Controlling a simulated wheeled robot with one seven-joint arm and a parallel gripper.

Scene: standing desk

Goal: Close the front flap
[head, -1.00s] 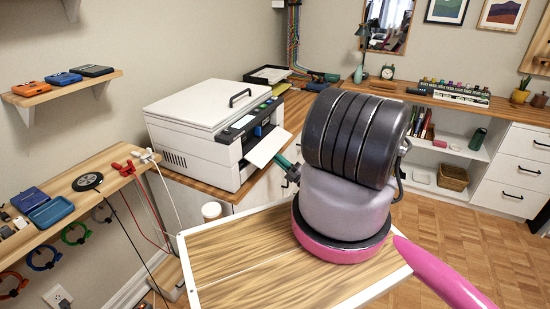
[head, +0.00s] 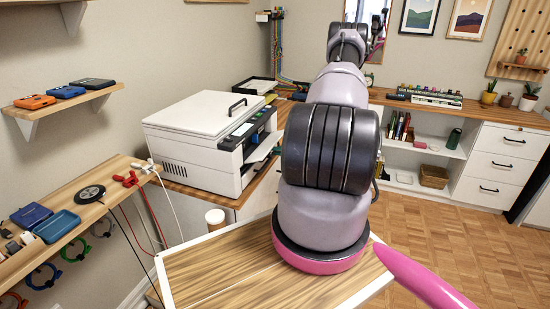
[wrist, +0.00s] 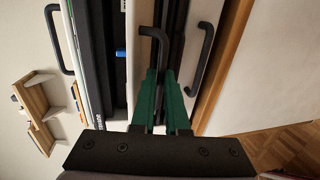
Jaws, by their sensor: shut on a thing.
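The white printer (head: 205,140) stands on the desk at the left in the head view. Its front flap (head: 262,148) sticks out from the front, part open, and my arm covers its right part. In the wrist view my gripper (wrist: 161,75) has its green fingers shut on a black hooked handle (wrist: 152,34). This handle seems to sit at the flap, though the crowded view makes the join hard to see. The gripper is hidden behind my arm in the head view.
A second black handle (wrist: 205,50) is close to the right of the fingers in the wrist view, near a wooden edge (wrist: 226,65). The lid handle (head: 237,106) is on top of the printer.

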